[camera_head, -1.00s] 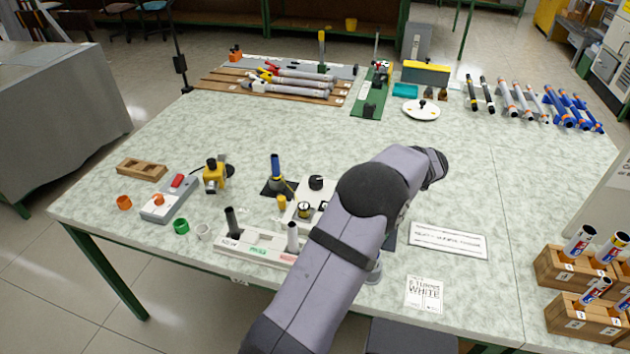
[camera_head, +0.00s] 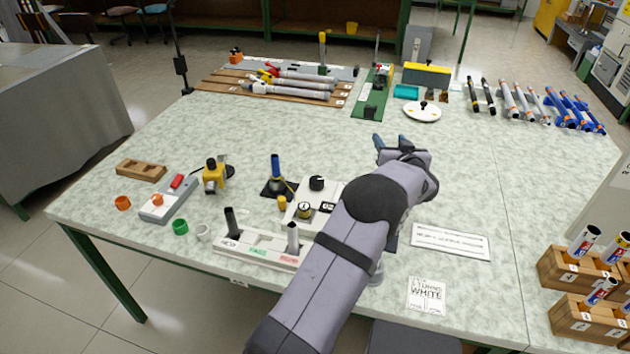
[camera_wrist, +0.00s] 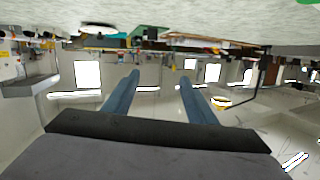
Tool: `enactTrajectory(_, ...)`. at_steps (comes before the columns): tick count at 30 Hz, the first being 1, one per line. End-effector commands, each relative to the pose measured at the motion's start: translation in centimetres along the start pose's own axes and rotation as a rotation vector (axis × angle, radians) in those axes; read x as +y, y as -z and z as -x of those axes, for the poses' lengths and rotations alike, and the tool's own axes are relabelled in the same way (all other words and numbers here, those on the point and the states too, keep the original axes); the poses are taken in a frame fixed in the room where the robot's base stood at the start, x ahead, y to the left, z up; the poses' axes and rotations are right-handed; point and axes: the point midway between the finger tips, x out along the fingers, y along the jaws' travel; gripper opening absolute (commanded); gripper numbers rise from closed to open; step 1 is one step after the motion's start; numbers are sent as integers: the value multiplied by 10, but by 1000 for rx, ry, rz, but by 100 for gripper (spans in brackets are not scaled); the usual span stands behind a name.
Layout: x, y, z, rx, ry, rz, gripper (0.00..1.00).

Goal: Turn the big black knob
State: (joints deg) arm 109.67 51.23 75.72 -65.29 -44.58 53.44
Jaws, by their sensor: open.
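The big black knob (camera_head: 317,183) sits on top of a white box (camera_head: 325,196) near the middle of the table. A small dial (camera_head: 304,210) is on the same unit, in front of the knob. My gripper (camera_head: 393,138) is raised above the table, to the right of and beyond the knob, apart from it. In the wrist view my gripper (camera_wrist: 159,78) shows two blue fingers spread apart with nothing between them. The wrist view looks out across the room upside down, and the knob is not in it. My arm hides part of the table right of the white box.
A blue-topped post (camera_head: 276,168) stands just left of the knob. A labelled rack (camera_head: 262,252) with upright tubes is in front. A yellow clamp (camera_head: 213,175) and a grey button box (camera_head: 169,199) lie farther left. The table behind the knob is clear.

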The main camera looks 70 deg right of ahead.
Motion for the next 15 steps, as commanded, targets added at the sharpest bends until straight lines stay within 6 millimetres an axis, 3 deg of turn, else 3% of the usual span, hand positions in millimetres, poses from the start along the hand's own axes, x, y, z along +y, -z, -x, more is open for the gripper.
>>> enactTrajectory(3,-58,-26,5,-53,237,136,51)
enactTrajectory(6,-98,-51,19,-105,417,217,51)
enactTrajectory(10,-133,-78,41,-165,598,282,51)
enactTrajectory(15,-155,-98,62,-214,726,317,51)
